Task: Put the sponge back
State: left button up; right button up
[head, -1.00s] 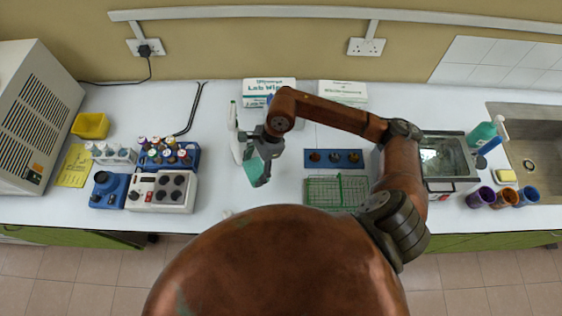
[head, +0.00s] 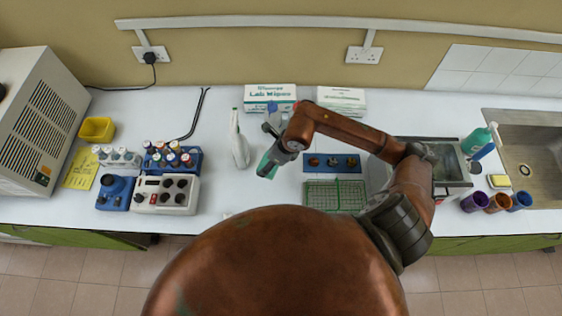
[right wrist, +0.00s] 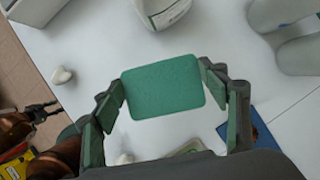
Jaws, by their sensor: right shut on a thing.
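My right gripper (head: 272,160) is in the middle of the head view, above the white worktop. It is shut on a flat green sponge (head: 266,166), which shows as a small teal patch below the fingers. In the right wrist view the sponge (right wrist: 163,88) is a rounded green rectangle between the two fingers (right wrist: 163,84), held at its short sides. Only its green face shows there.
A white spray bottle (head: 239,140) stands left of the right gripper. A blue rack (head: 331,163) and green wire rack (head: 335,196) are to the right. By the sink (head: 535,160) are a small yellow block (head: 499,181), a green bottle (head: 476,141) and coloured cups (head: 497,202).

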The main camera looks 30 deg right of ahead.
jog(key=d+f, duration=0.2)
jog(key=w+d+f+p, duration=0.1)
jog(key=d+f, duration=0.1)
jog(key=f, duration=0.1)
jog(key=shift+d, duration=0.4)
jog(key=shift+w+d+f, duration=0.1)
jog(key=shift+d+f, duration=0.3)
jog(key=shift+f, duration=0.05)
jog(key=f+p, duration=0.1)
jog(key=f, duration=0.2)
jog(key=shift+d, duration=0.2)
pick_arm(q)
jog(key=shift+w+r, duration=0.15)
jog(key=shift+r, duration=0.5)
jog(key=shift+w+r, duration=0.15)
jog(key=shift+r, duration=0.45)
pick_arm(e)
jog(key=shift+f, duration=0.3)
jog(key=o, duration=1.2)
jog(key=shift+f, duration=0.1)
